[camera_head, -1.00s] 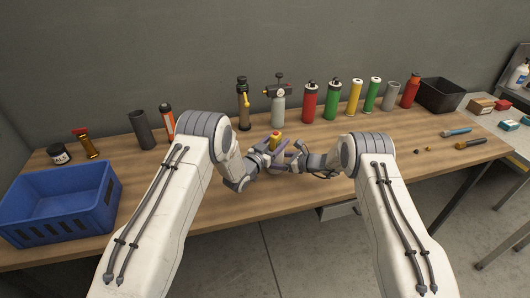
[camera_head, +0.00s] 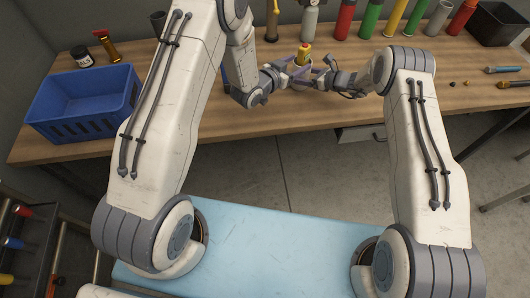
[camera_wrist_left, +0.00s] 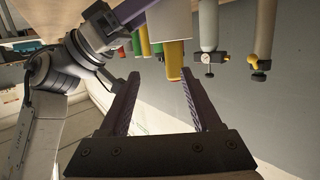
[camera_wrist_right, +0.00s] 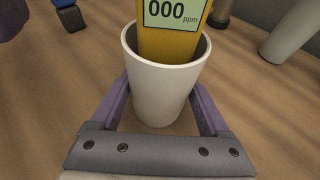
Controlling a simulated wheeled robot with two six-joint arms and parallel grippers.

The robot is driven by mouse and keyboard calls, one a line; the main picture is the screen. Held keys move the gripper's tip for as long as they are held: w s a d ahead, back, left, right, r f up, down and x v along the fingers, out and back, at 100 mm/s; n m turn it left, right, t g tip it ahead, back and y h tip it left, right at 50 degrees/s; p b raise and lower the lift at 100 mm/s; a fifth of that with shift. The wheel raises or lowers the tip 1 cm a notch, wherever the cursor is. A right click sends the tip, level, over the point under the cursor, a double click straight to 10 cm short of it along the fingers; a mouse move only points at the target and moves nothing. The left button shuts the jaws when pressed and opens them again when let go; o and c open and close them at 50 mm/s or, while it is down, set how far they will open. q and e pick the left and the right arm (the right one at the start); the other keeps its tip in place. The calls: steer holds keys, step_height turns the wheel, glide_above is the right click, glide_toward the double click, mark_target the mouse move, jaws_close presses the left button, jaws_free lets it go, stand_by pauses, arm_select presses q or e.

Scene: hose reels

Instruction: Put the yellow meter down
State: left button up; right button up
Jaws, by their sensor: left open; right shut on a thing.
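The yellow meter (camera_head: 303,54), with a red top, stands in a white cup (camera_head: 300,66) above the workbench. In the right wrist view the meter (camera_wrist_right: 172,40) shows a screen reading 000 ppm, and its lower end is hidden inside the cup (camera_wrist_right: 162,88). My right gripper (camera_wrist_right: 160,105) is shut on the cup, one finger on each side. My left gripper (camera_head: 287,74) is open beside the cup. In the left wrist view the meter (camera_wrist_left: 174,60) shows beyond its open fingers (camera_wrist_left: 160,85), with no contact visible. That view looks upside down.
The wooden bench (camera_head: 215,118) has bare room at its front. A blue crate (camera_head: 85,100) stands at left, a black bin (camera_head: 497,24) at back right. Several cylinders, including a red one (camera_head: 344,20), line the back. A drawer (camera_head: 361,134) hangs under the front edge.

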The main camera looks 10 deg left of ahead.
arm_select(q)
steer(key=s+d+r+g+y, duration=0.2)
steer(key=s+r+g, duration=0.15)
steer(key=s, duration=0.45)
steer(key=s+d+r+g+y, duration=0.1)
steer(key=s+r+g+y, duration=0.25)
steer(key=s, duration=0.45)
steer(key=s+a+r+g, duration=0.1)
steer(key=s+a+g, duration=0.1)
steer(key=s, duration=0.6)
steer(key=s+a+r+g+y, duration=0.1)
steer(key=s+a+g, duration=0.1)
steer(key=s, duration=0.7)
steer(key=s+a+r+g, duration=0.1)
steer(key=s+a+g, duration=0.1)
steer(key=s, duration=0.7)
steer(key=shift+s+r+m+g+y, duration=0.15)
steer(key=shift+r+m+g+y, duration=0.15)
steer(key=shift+r+y, duration=0.05)
arm_select(e)
steer(key=o, duration=1.3)
steer(key=shift+c, duration=0.2)
